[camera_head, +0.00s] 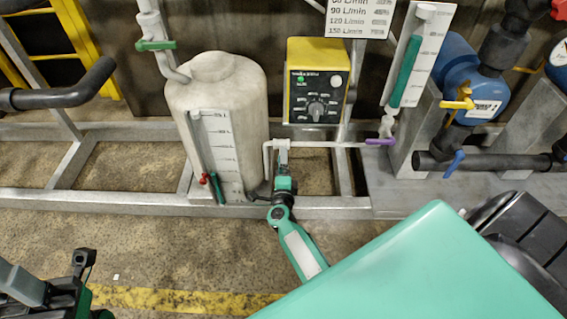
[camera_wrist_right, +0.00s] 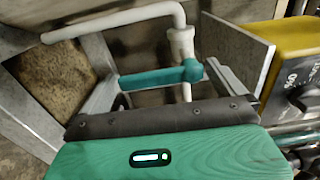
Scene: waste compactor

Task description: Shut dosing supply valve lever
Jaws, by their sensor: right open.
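A teal lever (camera_wrist_right: 160,77) on a white pipe fitting (camera_wrist_right: 183,45) shows in the right wrist view. It points left, across the downward leg of the bent pipe. My right gripper (camera_head: 282,152) is open at the thin white pipe beside the tank in the head view. Its body hides the fitting there, and I cannot tell if a finger touches the lever. My left gripper (camera_head: 55,285) is partly in view at the lower left, away from the pipes, and its jaw state is unclear.
The pale tank (camera_head: 225,105) stands left of my right gripper, and the yellow control box (camera_head: 317,80) is above right. A purple lever (camera_head: 380,142) sits on the same thin pipe. A blue pump (camera_head: 465,85) is at the right. The metal frame (camera_head: 100,197) runs along the floor.

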